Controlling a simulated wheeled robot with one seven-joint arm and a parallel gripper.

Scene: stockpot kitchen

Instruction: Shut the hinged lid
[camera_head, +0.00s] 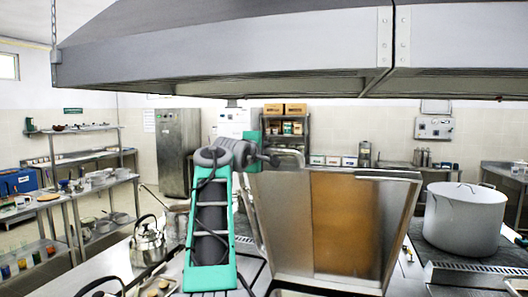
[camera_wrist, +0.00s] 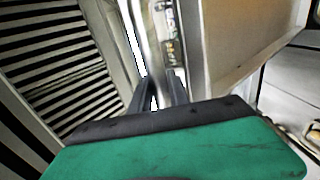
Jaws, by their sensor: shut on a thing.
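The hinged lid (camera_head: 283,222) stands raised, tilted near upright, in the middle of the head view, its brownish inner panel facing me. It also shows at the upper right of the wrist view (camera_wrist: 235,45). My gripper (camera_head: 288,158) is at the lid's upper left edge. In the wrist view my gripper (camera_wrist: 160,92) has its dark fingers shut on a shiny metal bar (camera_wrist: 145,35), which looks like the lid's handle. The exact contact is partly hidden by the gripper body. Below the lid, only a little of the pan's rim shows at the bottom edge.
A large white stockpot (camera_head: 464,215) stands right of the lid. A kettle (camera_head: 148,243) stands on the counter to the left of my arm. A big extractor hood (camera_head: 230,50) hangs above. Shelves with dishes (camera_head: 85,185) are at the far left.

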